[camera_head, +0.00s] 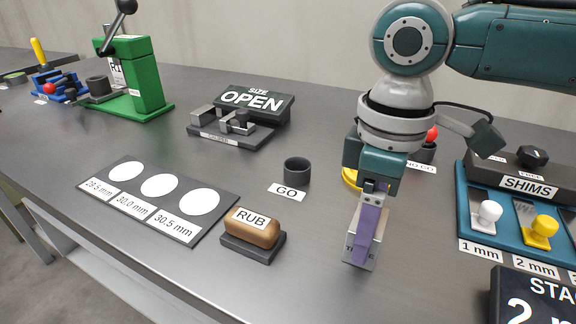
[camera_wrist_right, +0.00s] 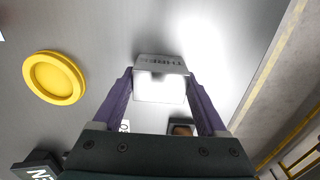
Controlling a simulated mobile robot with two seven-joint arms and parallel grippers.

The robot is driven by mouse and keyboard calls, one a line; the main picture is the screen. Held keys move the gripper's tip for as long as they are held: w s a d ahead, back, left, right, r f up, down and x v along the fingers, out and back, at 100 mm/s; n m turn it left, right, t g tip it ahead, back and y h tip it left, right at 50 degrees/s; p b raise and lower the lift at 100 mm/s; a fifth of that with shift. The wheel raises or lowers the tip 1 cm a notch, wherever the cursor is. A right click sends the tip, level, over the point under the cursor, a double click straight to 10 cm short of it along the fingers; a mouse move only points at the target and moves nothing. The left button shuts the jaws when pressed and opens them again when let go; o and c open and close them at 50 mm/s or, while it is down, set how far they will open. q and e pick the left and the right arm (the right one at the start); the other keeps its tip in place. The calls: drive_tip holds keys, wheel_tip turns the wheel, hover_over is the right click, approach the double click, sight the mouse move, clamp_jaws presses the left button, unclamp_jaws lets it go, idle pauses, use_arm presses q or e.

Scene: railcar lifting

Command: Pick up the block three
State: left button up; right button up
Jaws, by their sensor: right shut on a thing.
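My right gripper (camera_head: 364,248) points down over the table right of the brown RUB block. Its purple fingers are shut on a light grey metal block (camera_wrist_right: 161,86), whose end reads "THREE" in the right wrist view. The block sits between the two fingertips (camera_wrist_right: 160,76). In the head view the fingers hide most of the block, and I cannot tell whether it touches the table. My left gripper is not in view.
The RUB block (camera_head: 252,227) sits on a dark base. A GO ring (camera_head: 296,171) stands behind. A yellow dish (camera_wrist_right: 55,78) lies near my gripper. A shims tray (camera_head: 478,246) is at right. A label board (camera_head: 133,213) with white discs and a green press (camera_head: 148,75) are left.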

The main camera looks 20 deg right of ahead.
clamp_jaws()
drive_tip(key=shift+r, duration=0.1)
